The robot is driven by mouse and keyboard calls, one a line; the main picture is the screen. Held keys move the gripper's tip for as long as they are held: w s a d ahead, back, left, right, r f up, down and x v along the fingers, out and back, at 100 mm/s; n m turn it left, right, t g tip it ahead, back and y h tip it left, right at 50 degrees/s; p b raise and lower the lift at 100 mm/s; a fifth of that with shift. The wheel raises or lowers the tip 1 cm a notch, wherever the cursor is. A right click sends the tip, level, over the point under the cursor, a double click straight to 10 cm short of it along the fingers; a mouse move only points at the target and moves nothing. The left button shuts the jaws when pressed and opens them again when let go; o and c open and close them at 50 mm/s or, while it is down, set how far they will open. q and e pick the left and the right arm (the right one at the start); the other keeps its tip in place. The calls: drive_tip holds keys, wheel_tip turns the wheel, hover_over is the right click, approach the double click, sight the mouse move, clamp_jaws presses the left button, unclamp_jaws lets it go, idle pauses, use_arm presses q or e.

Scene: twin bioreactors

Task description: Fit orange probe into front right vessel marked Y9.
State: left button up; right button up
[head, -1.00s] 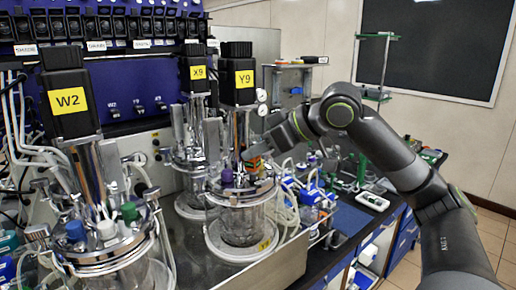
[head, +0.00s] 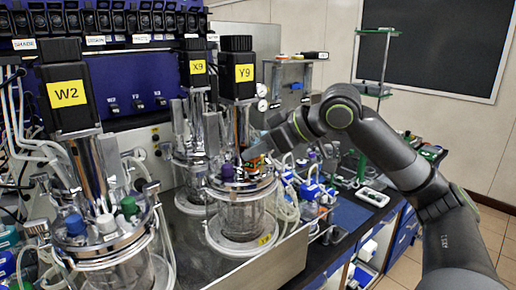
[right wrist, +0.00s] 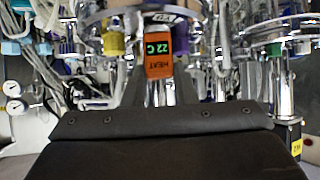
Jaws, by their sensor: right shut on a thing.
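The vessel marked Y9 is a glass jar (head: 243,217) with a metal lid under a black motor that bears a yellow Y9 label (head: 245,73). It stands at the middle, in front of the X9 vessel. My right gripper (head: 252,155) is at the Y9 lid, beside the metal shaft. It is shut on the orange probe (right wrist: 158,66), whose green display reads 22 C in the right wrist view. The probe's lower end is hidden, so I cannot tell how far it sits in the port. My left gripper is not in view.
A purple cap (head: 227,172) sits on the Y9 lid close to my gripper. The W2 vessel (head: 110,265) stands at the front left. Tubing hangs to the right of Y9. A metal tray wall (head: 275,262) and a cluttered bench lie to the right.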

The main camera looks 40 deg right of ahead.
drive_tip(key=o, duration=1.1)
drive_tip(key=shift+b+v, duration=0.8)
drive_tip(key=shift+v, duration=0.75)
drive_tip(key=b+v, duration=0.7)
drive_tip(key=v, duration=0.7)
drive_tip(key=shift+s+d+r+b, duration=0.1)
drive_tip(key=shift+b, duration=0.3)
